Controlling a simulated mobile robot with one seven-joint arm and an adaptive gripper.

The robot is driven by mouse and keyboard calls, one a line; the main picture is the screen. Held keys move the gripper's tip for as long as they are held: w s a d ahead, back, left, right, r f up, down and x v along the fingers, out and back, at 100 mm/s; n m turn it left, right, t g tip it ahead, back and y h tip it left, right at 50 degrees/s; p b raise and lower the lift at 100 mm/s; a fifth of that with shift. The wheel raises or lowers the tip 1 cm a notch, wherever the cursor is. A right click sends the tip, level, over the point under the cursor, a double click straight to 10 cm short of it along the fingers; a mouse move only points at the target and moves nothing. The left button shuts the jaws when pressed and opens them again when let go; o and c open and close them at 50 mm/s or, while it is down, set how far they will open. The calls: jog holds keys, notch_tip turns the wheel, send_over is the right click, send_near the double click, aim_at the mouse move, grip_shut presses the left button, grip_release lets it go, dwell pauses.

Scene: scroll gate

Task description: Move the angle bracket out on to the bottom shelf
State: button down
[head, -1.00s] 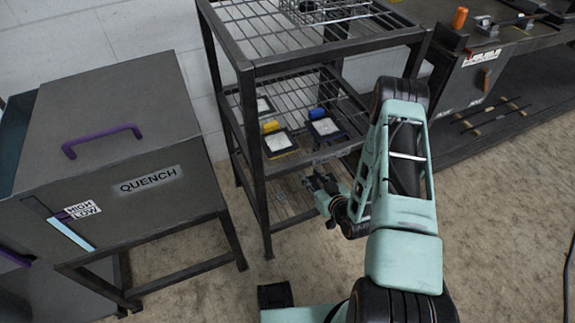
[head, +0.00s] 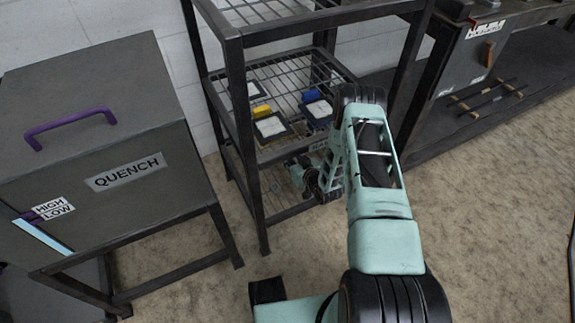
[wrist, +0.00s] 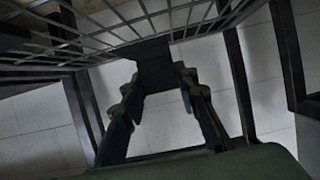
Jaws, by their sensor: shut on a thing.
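My gripper (head: 296,170) is inside the dark metal rack, below the middle shelf (head: 270,83) and over the bottom shelf (head: 272,188). In the wrist view, my gripper (wrist: 160,82) is shut on a dark, flat-faced piece, which I take as the angle bracket (wrist: 154,62). The piece's full shape is hidden in shadow and by the fingers. In the head view the held piece cannot be made out behind the middle shelf and my arm. Whether it touches the bottom shelf cannot be told.
A wire grid (wrist: 85,48) runs close across the top of the wrist view. The middle shelf carries dark-framed pale pads with a yellow block (head: 262,110) and a blue block (head: 311,95). A rack post (head: 245,150) stands left of my gripper. The quench cabinet (head: 95,150) is further left.

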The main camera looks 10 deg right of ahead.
aim_at(290, 163)
jog(key=shift+w+a+f+b, duration=0.15)
jog(key=shift+w+f+b, duration=0.2)
jog(key=shift+w+f, duration=0.5)
jog(key=shift+f+b, duration=0.55)
jog(key=shift+f, duration=1)
jog(key=shift+f, duration=0.15)
jog(key=c, duration=1.5)
grip_release()
jog(key=shift+s+r, duration=0.2)
jog(key=shift+r, duration=0.05)
jog(key=p+v, duration=0.4)
jog(key=v, duration=0.7)
jog(key=shift+s, duration=0.35)
